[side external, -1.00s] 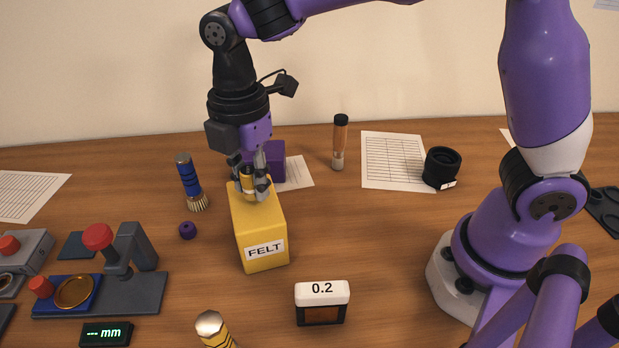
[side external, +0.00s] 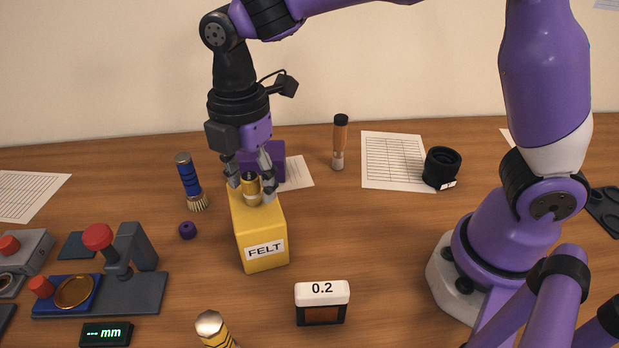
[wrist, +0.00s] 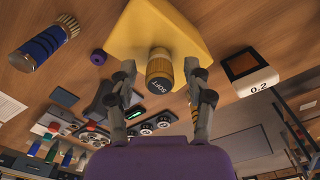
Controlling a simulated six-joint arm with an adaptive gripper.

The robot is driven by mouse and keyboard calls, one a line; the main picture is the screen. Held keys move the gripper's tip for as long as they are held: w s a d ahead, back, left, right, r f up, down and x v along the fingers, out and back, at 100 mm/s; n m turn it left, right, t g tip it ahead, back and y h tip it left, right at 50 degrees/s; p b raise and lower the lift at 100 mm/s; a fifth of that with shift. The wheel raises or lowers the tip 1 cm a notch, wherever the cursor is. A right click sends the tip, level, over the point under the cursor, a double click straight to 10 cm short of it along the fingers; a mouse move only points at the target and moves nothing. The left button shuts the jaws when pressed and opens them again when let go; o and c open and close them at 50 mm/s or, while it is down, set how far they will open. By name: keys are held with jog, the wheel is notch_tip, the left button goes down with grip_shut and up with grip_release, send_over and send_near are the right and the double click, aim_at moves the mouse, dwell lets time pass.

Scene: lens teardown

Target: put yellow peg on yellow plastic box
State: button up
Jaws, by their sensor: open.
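The yellow plastic box (side external: 261,239), labelled FELT, stands on the table below my gripper; it also shows in the wrist view (wrist: 190,28). The yellow peg (side external: 250,187) stands upright on top of the box, toward its far end. In the wrist view the peg (wrist: 159,68) shows its dark end, with small lettering, toward the camera. My gripper (side external: 252,192) is open, pointing down, with its fingers on either side of the peg. In the wrist view, gaps show between the peg and both fingers.
A blue-handled brush (side external: 188,180) and a small purple part (side external: 187,230) are left of the box. A purple block (side external: 275,160) stands behind it. A 0.2 box (side external: 322,303) and a striped yellow item (side external: 213,328) are in front.

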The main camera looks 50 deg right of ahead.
aim_at(251, 175)
notch_tip(251, 175, up, 11)
jog(key=s+d+f+m+t, duration=0.2)
jog(key=s+d+m, duration=0.3)
jog(key=m, duration=0.5)
jog(key=s+d+f+m+t, duration=0.3)
jog(key=s+d+m, duration=0.2)
jog(key=d+m, duration=0.4)
jog(key=shift+s+d+m+t, duration=0.2)
jog(key=shift+d+m+t, duration=0.1)
jog(key=shift+m, duration=0.1)
